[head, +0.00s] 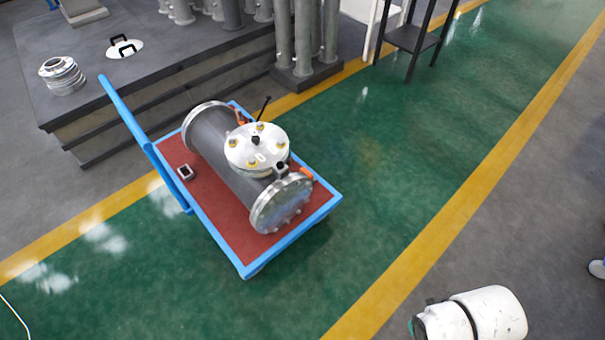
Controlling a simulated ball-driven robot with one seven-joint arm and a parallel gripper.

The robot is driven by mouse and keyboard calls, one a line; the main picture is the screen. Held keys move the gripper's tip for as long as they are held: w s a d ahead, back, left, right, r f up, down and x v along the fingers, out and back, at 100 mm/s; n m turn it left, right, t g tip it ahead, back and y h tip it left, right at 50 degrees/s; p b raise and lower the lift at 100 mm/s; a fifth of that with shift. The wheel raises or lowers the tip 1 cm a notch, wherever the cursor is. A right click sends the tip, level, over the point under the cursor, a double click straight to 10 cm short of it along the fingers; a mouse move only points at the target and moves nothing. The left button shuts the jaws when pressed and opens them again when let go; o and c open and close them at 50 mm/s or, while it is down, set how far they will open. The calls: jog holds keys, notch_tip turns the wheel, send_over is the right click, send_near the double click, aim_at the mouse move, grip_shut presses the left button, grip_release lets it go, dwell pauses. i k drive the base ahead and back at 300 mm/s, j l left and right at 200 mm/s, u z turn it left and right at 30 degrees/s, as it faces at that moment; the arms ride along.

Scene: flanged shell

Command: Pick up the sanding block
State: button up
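A small dark block with a pale grey top (186,172) lies on the red deck of the blue-framed cart, near its left edge. It looks most like the sanding block, but it is too small to be sure. It sits apart from the large grey flanged shell (222,150), to the shell's left. My gripper is not in view. Only a white rounded part of my arm (485,315) shows at the bottom right, well away from the cart.
The cart (218,238) stands on the green floor, its blue handle (135,125) slanting up left. A white round cover (256,149) with bolts tops the shell. A dark stepped platform (110,90) stands behind. The green floor right of the cart (400,170) is clear.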

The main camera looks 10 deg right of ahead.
aim_at(304, 170)
jog(key=i+l+u, duration=0.45)
jog(key=i+l, duration=1.75)
jog(key=l, duration=0.15)
